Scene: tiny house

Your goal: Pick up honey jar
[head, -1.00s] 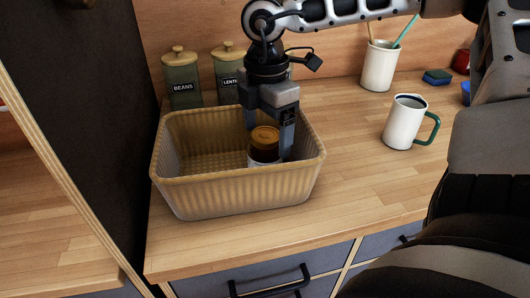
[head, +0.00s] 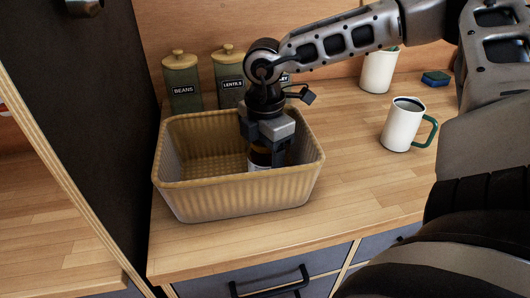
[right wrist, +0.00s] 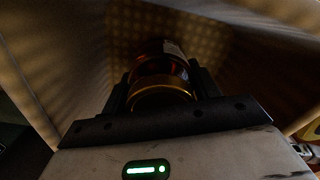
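The honey jar (head: 260,158), an amber jar with a pale label, stands in the ribbed tan basket (head: 235,192) near its right end. My right gripper (head: 264,150) is lowered into the basket over the jar and hides its lid in the head view. In the right wrist view the jar's gold-brown lid and amber glass (right wrist: 160,85) lie between the two fingers, one on each side. The fingers look open around it; whether they touch the glass is hard to tell. My left gripper is not in view.
Green canisters, including beans (head: 182,82) and lentils (head: 229,78), stand behind the basket. A white mug (head: 402,126) with a green handle, a white cup (head: 378,72) and a blue sponge (head: 436,78) are to the right. The wooden counter (head: 350,175) between basket and mug is clear.

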